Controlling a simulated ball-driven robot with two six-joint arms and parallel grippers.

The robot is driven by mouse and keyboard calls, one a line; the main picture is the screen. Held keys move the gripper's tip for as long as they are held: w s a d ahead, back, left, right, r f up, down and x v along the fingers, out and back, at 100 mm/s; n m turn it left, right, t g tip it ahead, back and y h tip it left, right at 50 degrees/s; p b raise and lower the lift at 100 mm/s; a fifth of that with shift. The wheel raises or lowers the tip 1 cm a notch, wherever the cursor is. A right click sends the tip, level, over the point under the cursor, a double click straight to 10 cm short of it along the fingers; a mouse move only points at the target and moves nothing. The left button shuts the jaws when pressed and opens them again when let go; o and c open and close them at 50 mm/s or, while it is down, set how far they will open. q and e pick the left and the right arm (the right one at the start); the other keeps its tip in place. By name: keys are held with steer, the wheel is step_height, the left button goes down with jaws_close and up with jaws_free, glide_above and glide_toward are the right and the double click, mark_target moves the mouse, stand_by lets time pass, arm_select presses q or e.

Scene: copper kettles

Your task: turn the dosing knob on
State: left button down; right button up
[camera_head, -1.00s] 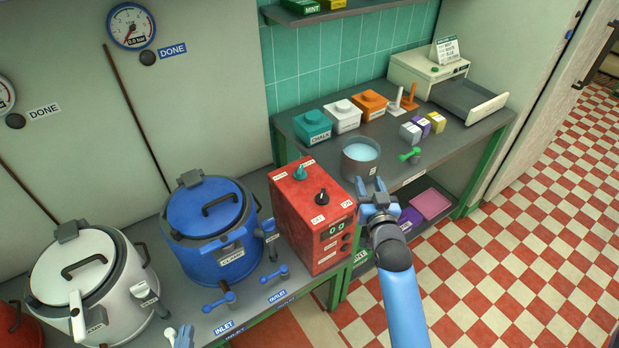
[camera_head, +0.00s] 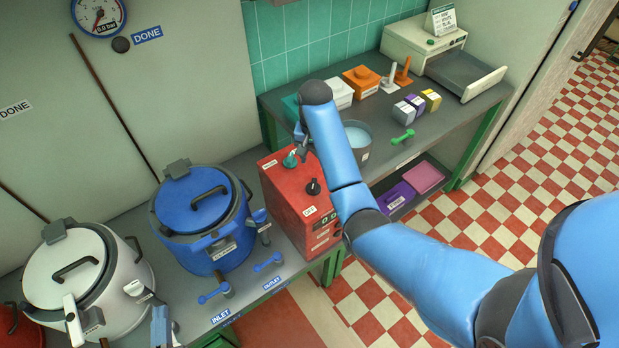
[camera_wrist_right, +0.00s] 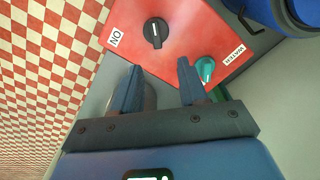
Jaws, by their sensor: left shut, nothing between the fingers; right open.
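The red dosing box (camera_head: 296,195) stands on the counter's right end. Its black knob (camera_head: 313,187) is between an OFF label in the head view and an ON label in the right wrist view; I take it as the dosing knob (camera_wrist_right: 156,32). My right gripper (camera_wrist_right: 160,65) is open and empty near the box's back edge, apart from the black knob. My left gripper (camera_head: 161,318) is shut and empty at the bottom left edge.
A blue kettle (camera_head: 199,222) stands left of the box and a white kettle (camera_head: 118,285) further left. Small blue valve handles (camera_head: 268,264) are in front. A pot of liquid (camera_head: 358,134) stands behind my right arm, which hides part of the box.

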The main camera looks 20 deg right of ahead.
mark_target(314, 183)
steer(key=f, duration=0.1)
steer(key=s+f+b, duration=0.1)
steer(key=f, duration=0.1)
step_height(314, 183, down, 6)
steer(key=shift+p, duration=0.55)
steer(key=shift+f, duration=0.9)
steer(key=shift+c, duration=0.4)
jaws_close()
